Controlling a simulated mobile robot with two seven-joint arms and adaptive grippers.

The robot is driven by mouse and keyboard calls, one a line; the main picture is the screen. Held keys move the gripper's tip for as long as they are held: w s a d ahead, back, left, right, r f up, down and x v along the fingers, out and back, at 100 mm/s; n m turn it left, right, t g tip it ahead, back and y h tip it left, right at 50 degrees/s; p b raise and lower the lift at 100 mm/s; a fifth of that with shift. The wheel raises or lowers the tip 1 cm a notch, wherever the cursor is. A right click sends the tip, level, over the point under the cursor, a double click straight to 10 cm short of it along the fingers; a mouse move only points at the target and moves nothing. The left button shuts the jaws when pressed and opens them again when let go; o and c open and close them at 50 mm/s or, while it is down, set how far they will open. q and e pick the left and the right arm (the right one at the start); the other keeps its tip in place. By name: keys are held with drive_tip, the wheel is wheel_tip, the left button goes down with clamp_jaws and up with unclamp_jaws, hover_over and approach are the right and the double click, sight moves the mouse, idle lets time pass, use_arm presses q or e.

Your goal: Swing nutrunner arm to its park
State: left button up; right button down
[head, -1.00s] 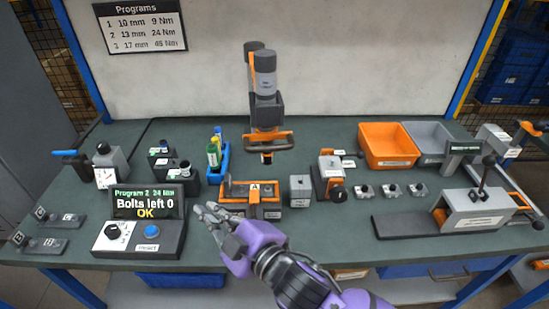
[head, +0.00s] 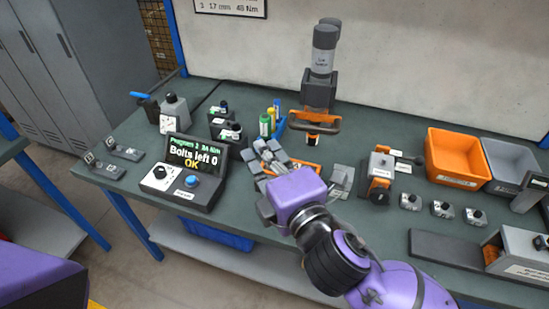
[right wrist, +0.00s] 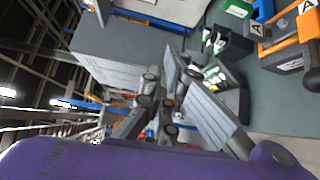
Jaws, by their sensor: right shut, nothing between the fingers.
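The nutrunner (head: 322,75) hangs upright over the back middle of the bench, a grey cylinder on a dark block. Its orange handle bar (head: 336,125) is at the front, with the tool tip below it. My right gripper (head: 264,150) is shut and empty, left of and nearer than the handle, apart from it. It covers much of the orange fixture (head: 305,167) under it. The right wrist view shows its grey fingers close up. The controller screen (head: 195,155) reads "Bolts left 0 OK". My left gripper is out of view. No park is clearly recognisable.
A blue holder (head: 281,125) with bottles stands just behind my right gripper. The controller box (head: 181,188) is to its left. An orange bin (head: 466,158) and grey bin (head: 511,165) stand at right. Small grey blocks (head: 442,209) lie in front. Bench is open around the handle's right.

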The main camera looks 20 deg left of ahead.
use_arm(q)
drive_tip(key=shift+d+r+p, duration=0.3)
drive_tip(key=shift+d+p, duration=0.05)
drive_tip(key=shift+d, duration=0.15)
use_arm(e)
drive_tip(key=w, duration=0.5)
drive_tip(key=shift+w+d+r, duration=0.1)
drive_tip(key=shift+w+d, duration=0.05)
drive_tip(key=shift+w, duration=0.05)
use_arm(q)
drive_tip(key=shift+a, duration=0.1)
